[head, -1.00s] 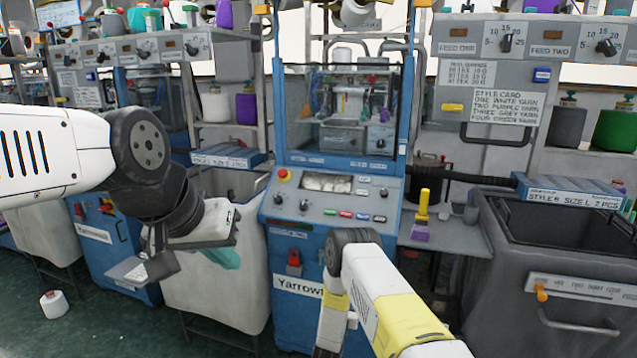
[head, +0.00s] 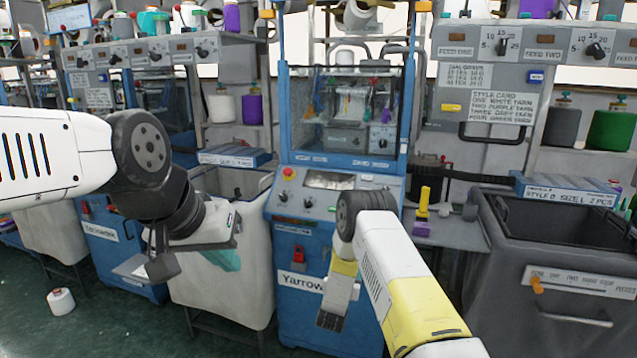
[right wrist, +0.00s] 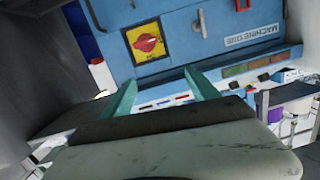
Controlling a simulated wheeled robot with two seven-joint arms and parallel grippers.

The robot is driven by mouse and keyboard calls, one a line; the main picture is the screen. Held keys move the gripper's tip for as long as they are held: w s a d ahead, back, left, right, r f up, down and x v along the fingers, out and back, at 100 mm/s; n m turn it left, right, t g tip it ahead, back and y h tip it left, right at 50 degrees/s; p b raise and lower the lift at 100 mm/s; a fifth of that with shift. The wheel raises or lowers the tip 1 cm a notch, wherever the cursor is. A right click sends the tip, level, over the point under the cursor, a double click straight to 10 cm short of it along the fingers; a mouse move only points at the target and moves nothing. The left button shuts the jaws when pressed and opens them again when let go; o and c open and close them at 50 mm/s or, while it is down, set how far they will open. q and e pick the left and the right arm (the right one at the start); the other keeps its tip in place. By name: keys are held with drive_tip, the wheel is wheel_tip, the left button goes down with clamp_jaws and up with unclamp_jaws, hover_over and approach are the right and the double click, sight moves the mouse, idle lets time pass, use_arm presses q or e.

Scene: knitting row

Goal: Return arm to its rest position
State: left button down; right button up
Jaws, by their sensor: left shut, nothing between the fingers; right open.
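My left gripper (head: 226,260) is at the left of the head view, its teal fingers shut and empty in front of a white bin (head: 205,290). My right arm reaches in from the bottom right, with its white and yellow forearm folded at a dark elbow. Its hand hangs in front of the blue Yarrow machine (head: 290,335), and its fingers are hidden in the head view. In the right wrist view my right gripper (right wrist: 163,88) is open, with two teal fingers apart and nothing between them.
A control panel (head: 285,205) is behind my right elbow. A grey bin (head: 550,275) stands at the right. The right wrist view shows a red knob (right wrist: 146,43) on yellow.

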wheel_tip(320, 180, up, 9)
drive_tip(key=w+g+y, duration=0.1)
drive_tip(key=w+y, duration=0.1)
drive_tip(key=s+r+n+g+y, duration=0.15)
drive_tip(key=s+r, duration=0.35)
drive_tip(key=r, duration=0.5)
drive_tip(key=s+r+g+y, duration=0.2)
drive_tip(key=s+r, duration=0.2)
drive_tip(key=r, duration=0.6)
drive_tip(key=s+d+r+n+g+y, duration=0.1)
drive_tip(key=s+r, duration=0.3)
drive_tip(key=s, duration=0.4)
drive_tip(key=s+r+n+g+y, duration=0.1)
drive_tip(key=s+r, duration=0.2)
drive_tip(key=s, duration=0.5)
drive_tip(key=s+d+g+h, duration=0.1)
drive_tip(key=s+d+g, duration=0.2)
drive_tip(key=s, duration=1.8)
drive_tip(key=shift+d+n, duration=0.25)
drive_tip(key=shift+n, duration=0.2)
